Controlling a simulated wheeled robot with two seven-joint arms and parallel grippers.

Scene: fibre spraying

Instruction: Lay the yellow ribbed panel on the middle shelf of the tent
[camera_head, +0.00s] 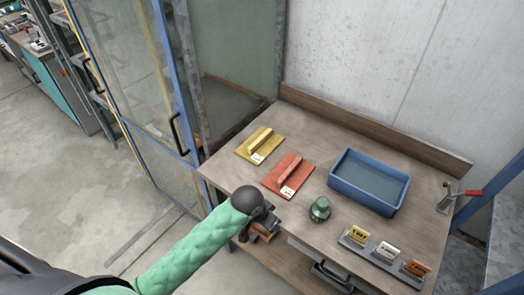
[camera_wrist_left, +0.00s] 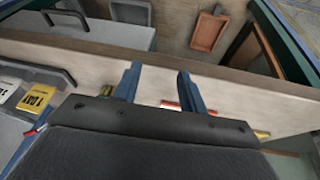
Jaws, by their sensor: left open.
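The yellow panel (camera_head: 260,146) lies flat on the wooden workbench, with a raised bar and a white label on top; its ribs are too small to make out. The tent (camera_head: 140,70) stands left of the bench, with a blue frame, clear walls and a dark door handle. A brown-edged surface shows dimly behind its wall; I cannot tell which shelf it is. My left gripper (camera_head: 264,222) is at the bench's front edge, below the red panel and apart from the yellow one. In the left wrist view its fingers (camera_wrist_left: 158,86) are apart and empty. My right gripper is not in view.
A red panel (camera_head: 288,176) lies beside the yellow one. A blue tray (camera_head: 347,193), a dark green rounded object (camera_head: 320,209), a rack of labelled cards (camera_head: 350,243) and a red-handled tool (camera_head: 470,193) occupy the right side. A drawer handle (camera_head: 322,272) juts out below. The floor at left is clear.

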